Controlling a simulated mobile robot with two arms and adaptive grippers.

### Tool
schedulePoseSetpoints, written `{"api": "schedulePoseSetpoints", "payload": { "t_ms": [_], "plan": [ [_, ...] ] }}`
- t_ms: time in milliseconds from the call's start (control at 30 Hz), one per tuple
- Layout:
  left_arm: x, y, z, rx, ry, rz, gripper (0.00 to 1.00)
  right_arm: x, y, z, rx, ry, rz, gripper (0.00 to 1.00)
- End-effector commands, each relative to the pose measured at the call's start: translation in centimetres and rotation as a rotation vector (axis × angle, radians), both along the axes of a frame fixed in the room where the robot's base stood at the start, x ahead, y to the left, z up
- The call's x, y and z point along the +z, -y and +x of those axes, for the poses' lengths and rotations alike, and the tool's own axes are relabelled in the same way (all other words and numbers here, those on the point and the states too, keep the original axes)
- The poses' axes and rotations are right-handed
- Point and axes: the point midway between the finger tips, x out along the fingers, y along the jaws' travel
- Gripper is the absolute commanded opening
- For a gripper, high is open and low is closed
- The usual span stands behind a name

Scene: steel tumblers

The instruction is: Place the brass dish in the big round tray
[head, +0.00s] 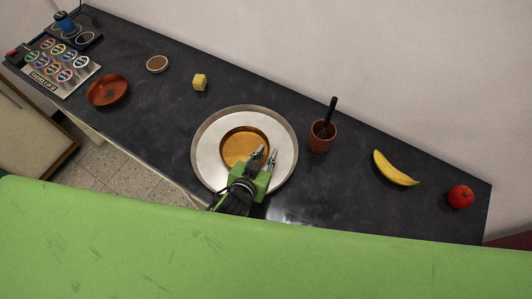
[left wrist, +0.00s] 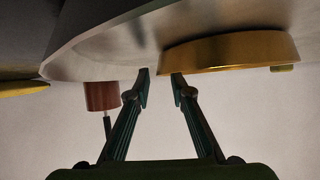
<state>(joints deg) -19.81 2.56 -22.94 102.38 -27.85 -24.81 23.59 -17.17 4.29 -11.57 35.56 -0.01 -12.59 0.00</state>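The brass dish (head: 238,146) sits inside the big round tray (head: 205,134), a wide silver tray on the dark counter. In the left wrist view, which is upside down, the dish (left wrist: 235,50) appears flat against the tray's floor (left wrist: 115,42). My left gripper (head: 267,155) is over the tray at the dish's front right edge. In the left wrist view its two fingers (left wrist: 161,86) are apart, with one tip close to the dish's side. I cannot tell whether it touches. My right gripper is not in view.
A brown cup with a dark handled tool (head: 321,142) stands right of the tray. Farther right are a banana (head: 394,169) and a red apple (head: 460,196).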

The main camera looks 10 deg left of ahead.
Motion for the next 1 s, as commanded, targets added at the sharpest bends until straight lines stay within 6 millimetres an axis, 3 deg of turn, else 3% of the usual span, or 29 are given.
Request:
{"api": "schedulePoseSetpoints", "payload": {
  "t_ms": [267,700,1000],
  "plan": [
    [0.5,-0.3,-1.2,0.000,-0.001,0.000,0.21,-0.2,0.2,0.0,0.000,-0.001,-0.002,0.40],
    [4.5,-1.8,-8.2,0.000,-0.002,0.001,0.21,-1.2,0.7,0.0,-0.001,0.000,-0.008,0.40],
    [5.9,-2.3,-10.1,0.000,0.000,0.001,0.21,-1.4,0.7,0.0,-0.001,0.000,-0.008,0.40]
  ]
}}
